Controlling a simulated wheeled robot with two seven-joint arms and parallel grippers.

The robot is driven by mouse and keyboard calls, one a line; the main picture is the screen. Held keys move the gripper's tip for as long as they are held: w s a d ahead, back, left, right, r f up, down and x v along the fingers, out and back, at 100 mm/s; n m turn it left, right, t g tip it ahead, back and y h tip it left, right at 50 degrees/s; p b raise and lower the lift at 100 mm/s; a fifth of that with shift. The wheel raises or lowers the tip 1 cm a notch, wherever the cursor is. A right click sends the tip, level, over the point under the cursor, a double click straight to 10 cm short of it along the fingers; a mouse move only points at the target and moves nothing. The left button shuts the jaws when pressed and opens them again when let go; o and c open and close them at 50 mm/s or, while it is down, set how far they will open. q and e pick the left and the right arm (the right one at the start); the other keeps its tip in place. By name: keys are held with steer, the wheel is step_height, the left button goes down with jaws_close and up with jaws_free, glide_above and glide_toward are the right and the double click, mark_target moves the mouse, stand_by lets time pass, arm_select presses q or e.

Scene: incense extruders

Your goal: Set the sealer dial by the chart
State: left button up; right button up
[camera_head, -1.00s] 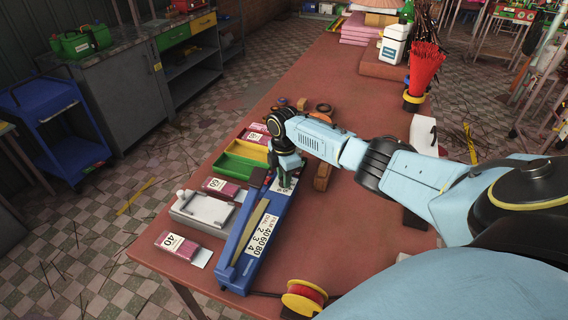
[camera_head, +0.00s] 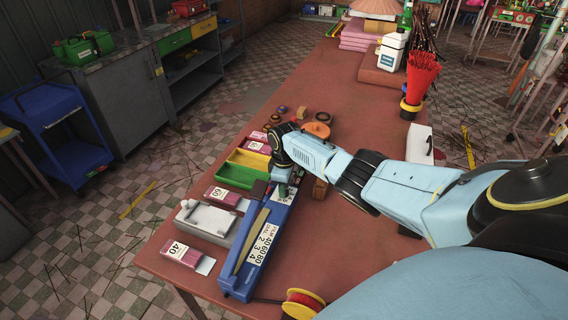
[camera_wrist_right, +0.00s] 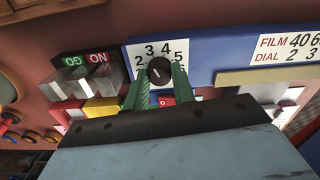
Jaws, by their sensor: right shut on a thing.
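The blue sealer (camera_head: 258,245) lies lengthwise on the red-brown table. Its chart (camera_head: 264,243) reads film 40, 60, 80 over dial 2, 3, 4; part of the chart (camera_wrist_right: 285,48) shows in the right wrist view. The black dial knob (camera_wrist_right: 159,71) sits on a white number plate (camera_wrist_right: 178,47) with 2, 3, 4 and 5 readable. A light mark shows on the knob; I cannot tell surely which number it points at. My right gripper (camera_wrist_right: 158,88) is shut on the knob, one green finger on each side; it also shows in the head view (camera_head: 282,186). My left gripper is out of view.
Film packs marked 40 (camera_head: 181,252) and 60 (camera_head: 222,195) lie left of the sealer, near a grey-white device (camera_head: 204,222). Green and yellow bins (camera_head: 237,173) stand beyond. A red-and-yellow spool (camera_head: 302,303) is at the near edge. The table's far middle is clear.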

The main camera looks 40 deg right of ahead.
stand_by(0.3)
steer(key=o, duration=1)
steer(key=shift+r, duration=0.15)
steer(key=shift+r, duration=0.35)
step_height(320, 180, up, 12)
steer(key=shift+r+p, duration=0.25)
steer(key=shift+p, duration=0.65)
